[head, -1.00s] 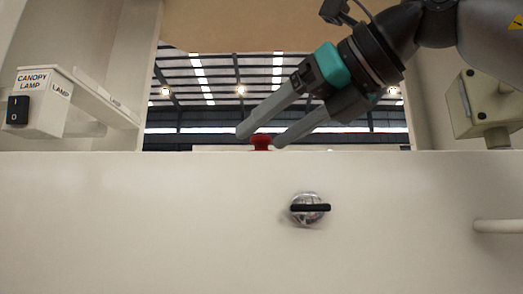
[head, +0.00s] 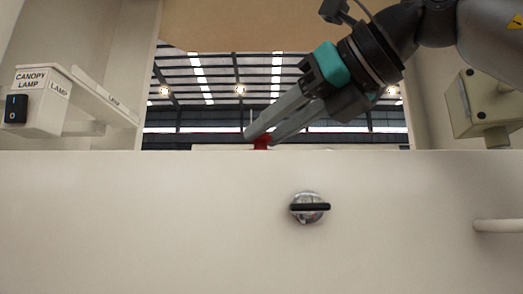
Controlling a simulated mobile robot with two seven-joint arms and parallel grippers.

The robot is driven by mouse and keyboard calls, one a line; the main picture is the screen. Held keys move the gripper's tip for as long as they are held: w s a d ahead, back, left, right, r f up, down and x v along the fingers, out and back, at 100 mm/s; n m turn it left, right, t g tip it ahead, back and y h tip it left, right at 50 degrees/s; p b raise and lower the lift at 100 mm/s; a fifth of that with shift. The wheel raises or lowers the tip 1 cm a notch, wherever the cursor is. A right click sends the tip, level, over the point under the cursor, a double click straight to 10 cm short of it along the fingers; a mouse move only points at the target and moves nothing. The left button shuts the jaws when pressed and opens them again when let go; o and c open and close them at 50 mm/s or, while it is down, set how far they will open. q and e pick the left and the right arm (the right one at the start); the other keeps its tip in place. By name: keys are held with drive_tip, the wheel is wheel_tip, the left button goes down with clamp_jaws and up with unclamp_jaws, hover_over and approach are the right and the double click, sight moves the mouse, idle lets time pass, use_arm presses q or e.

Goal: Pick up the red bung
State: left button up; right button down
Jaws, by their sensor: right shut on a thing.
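The red bung (head: 261,144) shows just above the top edge of the pale panel, in the middle of the head view. Its lower part is hidden behind that edge. My right gripper (head: 258,139) comes down from the upper right, tilted, and its two grey fingers are shut on the bung. The fingers cover part of the bung's top. My left gripper is not in view.
The pale front panel (head: 150,215) fills the lower half, with a round metal lock with a black handle (head: 310,208). A canopy lamp switch box (head: 35,103) is at left. A beige box (head: 482,105) is at right.

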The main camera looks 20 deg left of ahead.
wheel_tip(320, 180, up, 10)
drive_tip(key=p, duration=0.2)
idle(0.7)
idle(0.3)
drive_tip(key=c, duration=1.2)
unclamp_jaws()
clamp_jaws()
